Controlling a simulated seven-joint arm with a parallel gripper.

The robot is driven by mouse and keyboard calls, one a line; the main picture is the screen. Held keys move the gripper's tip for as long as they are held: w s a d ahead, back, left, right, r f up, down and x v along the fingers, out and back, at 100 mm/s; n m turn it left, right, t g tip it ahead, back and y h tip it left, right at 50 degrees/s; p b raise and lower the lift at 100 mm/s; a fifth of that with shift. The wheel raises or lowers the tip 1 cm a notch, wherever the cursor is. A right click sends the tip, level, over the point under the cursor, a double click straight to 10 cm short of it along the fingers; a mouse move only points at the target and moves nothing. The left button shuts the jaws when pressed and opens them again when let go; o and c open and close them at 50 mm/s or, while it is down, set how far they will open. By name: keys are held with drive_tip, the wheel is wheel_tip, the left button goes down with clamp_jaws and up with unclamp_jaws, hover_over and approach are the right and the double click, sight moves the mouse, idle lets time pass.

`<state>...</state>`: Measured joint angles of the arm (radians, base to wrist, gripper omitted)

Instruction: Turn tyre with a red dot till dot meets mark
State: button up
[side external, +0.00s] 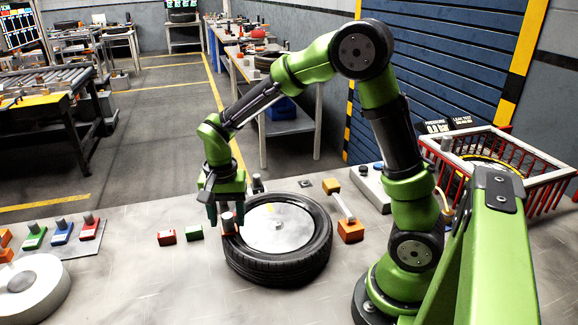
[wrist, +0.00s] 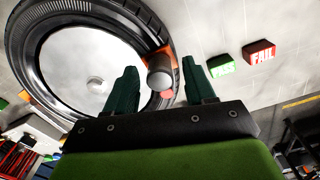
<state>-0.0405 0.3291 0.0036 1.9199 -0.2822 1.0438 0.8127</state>
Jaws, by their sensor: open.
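The tyre (side external: 305,262) lies flat on the grey table around a pale round disc (side external: 278,232); in the wrist view the tyre (wrist: 42,82) fills the upper left. A red dot (wrist: 167,94) shows at the tyre's near edge, beside a grey cylinder (wrist: 159,72) with orange parts around its base. This cylinder also shows at the tyre's left edge in the side view (side external: 227,219). My gripper (side external: 226,212) is open, pointing down there; its two dark fingers (wrist: 162,85) stand either side of the cylinder, and I cannot tell whether they touch anything. I cannot make out the mark for certain.
A red FAIL block (wrist: 260,53) and a green PASS block (wrist: 223,65) sit left of the tyre in the side view. Orange blocks with a grey bar (side external: 343,207) stand at its right. A red wire basket (side external: 540,165) is farther right.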

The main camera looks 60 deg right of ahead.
drive_tip(key=shift+f, duration=0.45)
drive_tip(key=shift+c, duration=0.3)
clamp_jaws()
